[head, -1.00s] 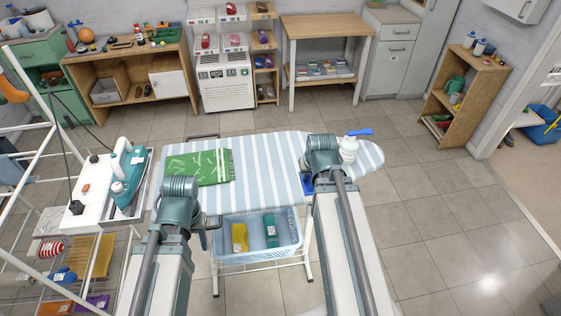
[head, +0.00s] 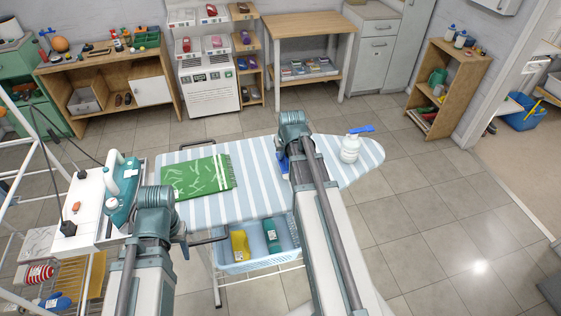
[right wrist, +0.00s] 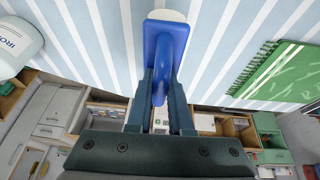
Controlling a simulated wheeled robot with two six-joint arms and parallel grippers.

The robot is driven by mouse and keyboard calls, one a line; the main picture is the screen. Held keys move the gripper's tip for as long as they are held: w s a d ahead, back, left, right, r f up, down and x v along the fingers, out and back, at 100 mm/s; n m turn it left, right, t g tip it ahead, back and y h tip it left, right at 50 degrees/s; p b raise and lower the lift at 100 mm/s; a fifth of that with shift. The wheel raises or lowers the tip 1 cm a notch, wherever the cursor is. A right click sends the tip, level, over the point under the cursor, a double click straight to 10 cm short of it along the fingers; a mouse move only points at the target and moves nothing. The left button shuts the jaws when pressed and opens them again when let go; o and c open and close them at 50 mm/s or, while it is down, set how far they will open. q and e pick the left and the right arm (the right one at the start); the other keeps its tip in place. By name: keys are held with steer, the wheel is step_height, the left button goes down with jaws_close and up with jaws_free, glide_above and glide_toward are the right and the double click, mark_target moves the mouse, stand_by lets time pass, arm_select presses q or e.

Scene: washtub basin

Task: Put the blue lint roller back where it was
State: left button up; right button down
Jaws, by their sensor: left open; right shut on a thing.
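The blue lint roller (right wrist: 165,45) is between the fingers of my right gripper (right wrist: 161,85) in the right wrist view, with part of its white roll at the top. My right gripper is shut on it above the striped ironing board (head: 262,170). In the head view my right arm hides most of this gripper, and a bit of the blue lint roller (head: 283,165) shows beside it. My left gripper (head: 186,240) is open and empty at the board's near left edge, partly hidden by its arm.
A green patterned cloth (head: 198,177) lies on the board's left half. A white bottle with a blue top (head: 350,148) stands on the right end. A teal iron (head: 122,200) sits at the left.

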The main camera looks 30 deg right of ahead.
step_height(320, 180, down, 2)
steer(key=shift+s+f+b, duration=0.1)
steer(key=shift+f+b, duration=0.15)
steer(key=shift+b, duration=0.35)
steer(key=shift+s+d+f+b, duration=0.15)
steer(key=shift+f+b, duration=0.2)
steer(key=shift+r, duration=0.1)
steer(key=shift+f, duration=0.2)
arm_select(q)
step_height(320, 180, down, 3)
steer(key=shift+a+f, duration=0.1)
steer(key=shift+f, duration=0.05)
arm_select(e)
steer(key=c, duration=0.8)
jaws_free()
steer(key=shift+r, duration=0.1)
steer(key=shift+r+p, duration=0.35)
steer(key=shift+p, duration=0.05)
arm_select(q)
step_height(320, 180, up, 12)
steer(key=p, duration=1)
steer(key=shift+f+p, duration=0.25)
steer(key=shift+p, duration=0.05)
arm_select(e)
steer(key=v, duration=1.1)
steer(key=shift+s+r, duration=0.15)
steer(key=shift+r, duration=0.15)
